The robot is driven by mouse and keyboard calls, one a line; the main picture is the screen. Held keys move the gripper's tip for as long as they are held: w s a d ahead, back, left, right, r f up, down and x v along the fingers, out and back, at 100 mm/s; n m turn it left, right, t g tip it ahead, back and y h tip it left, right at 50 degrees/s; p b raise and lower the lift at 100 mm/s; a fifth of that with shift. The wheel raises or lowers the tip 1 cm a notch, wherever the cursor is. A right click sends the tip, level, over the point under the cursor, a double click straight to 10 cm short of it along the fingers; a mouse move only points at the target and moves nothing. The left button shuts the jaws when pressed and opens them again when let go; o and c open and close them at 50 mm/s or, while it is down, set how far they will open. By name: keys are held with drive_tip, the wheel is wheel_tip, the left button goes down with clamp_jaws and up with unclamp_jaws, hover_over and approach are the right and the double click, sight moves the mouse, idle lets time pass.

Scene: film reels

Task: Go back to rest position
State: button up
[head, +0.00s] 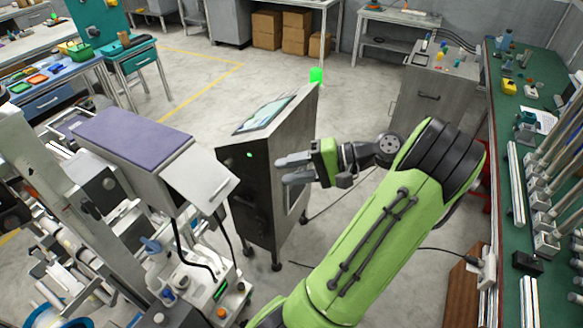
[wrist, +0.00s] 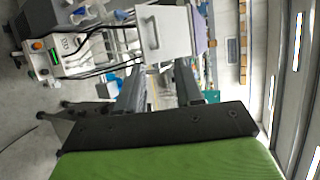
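My gripper (head: 284,170) is at the end of my green arm, near the middle of the head view, and points left. Its two grey fingers are apart with nothing between them. In the wrist view the fingers of my gripper (wrist: 156,82) also stand apart and empty. In the head view they are in front of the dark side of a metal console cabinet (head: 262,190); I cannot tell the exact gap.
The console carries a tilted screen (head: 264,115). A machine with a purple-topped box (head: 132,135) stands at the left. A green-topped workbench (head: 508,270) with rods runs along the right. Open floor (head: 205,80) lies behind the console.

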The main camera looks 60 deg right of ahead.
idle(0.4)
drive_tip(key=w+a+f+n+g+h+b, duration=0.25)
drive_tip(key=w+a+n+g, duration=0.2)
drive_tip(key=a, duration=0.65)
drive_tip(key=w+a+f+n+g+h+b, duration=0.15)
drive_tip(key=w+a+n+g+b, duration=0.3)
drive_tip(key=a, duration=0.55)
drive_tip(key=s+a+n+t+h+b, duration=0.1)
drive_tip(key=s+a+n+h, duration=0.1)
drive_tip(key=s+a+n, duration=0.3)
drive_tip(key=s+a, duration=0.2)
drive_tip(key=s, duration=0.1)
drive_tip(key=shift+s+f+t, duration=0.3)
drive_tip(key=shift+s+t, duration=0.1)
